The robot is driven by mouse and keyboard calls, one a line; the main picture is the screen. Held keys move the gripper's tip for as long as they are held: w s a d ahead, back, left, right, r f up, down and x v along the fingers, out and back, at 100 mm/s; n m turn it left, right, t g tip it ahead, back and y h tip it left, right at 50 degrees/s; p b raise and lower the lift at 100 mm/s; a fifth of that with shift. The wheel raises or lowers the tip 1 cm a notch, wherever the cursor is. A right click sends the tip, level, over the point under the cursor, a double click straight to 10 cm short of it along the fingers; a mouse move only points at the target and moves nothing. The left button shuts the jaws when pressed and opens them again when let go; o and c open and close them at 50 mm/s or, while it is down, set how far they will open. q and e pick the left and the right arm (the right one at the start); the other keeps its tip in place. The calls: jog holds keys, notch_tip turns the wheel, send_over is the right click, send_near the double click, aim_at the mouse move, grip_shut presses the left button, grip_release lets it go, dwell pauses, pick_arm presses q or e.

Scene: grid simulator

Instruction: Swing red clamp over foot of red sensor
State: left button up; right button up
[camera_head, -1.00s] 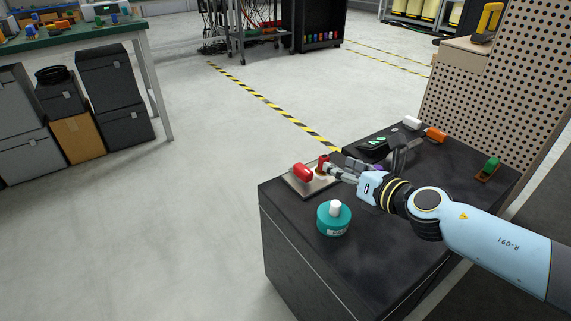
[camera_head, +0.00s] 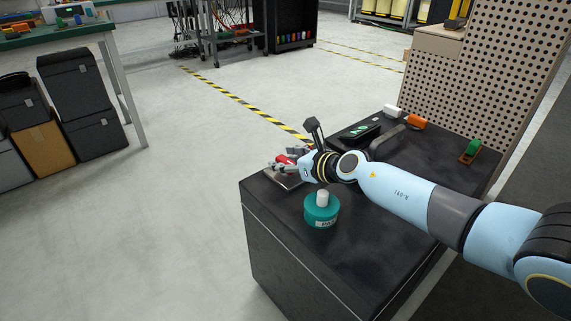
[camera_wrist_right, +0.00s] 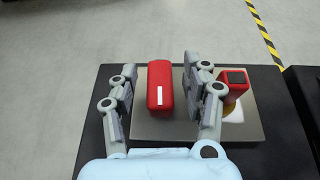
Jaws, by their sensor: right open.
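A red rounded block with a white stripe (camera_wrist_right: 160,88) stands on a metal plate (camera_wrist_right: 150,128). A smaller red block with a dark top (camera_wrist_right: 232,88) stands at the plate's right in the wrist view, beside a pale yellow disc patch. I cannot tell for sure which is the sensor and which the clamp. My right gripper (camera_wrist_right: 160,68) is open, its fingers on either side of the striped block, with gaps visible. In the head view my right gripper (camera_head: 284,164) covers much of the plate (camera_head: 290,182) and the red parts. My left gripper is out of view.
A teal round container with a white cap (camera_head: 321,211) stands on the black bench (camera_head: 360,230) in front of the plate. A dark device (camera_head: 358,134), a white block (camera_head: 393,111), an orange block (camera_head: 414,122) and a green part (camera_head: 473,148) lie further back.

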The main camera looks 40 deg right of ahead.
grip_shut()
dwell(0.4)
jog(key=shift+r, duration=0.1)
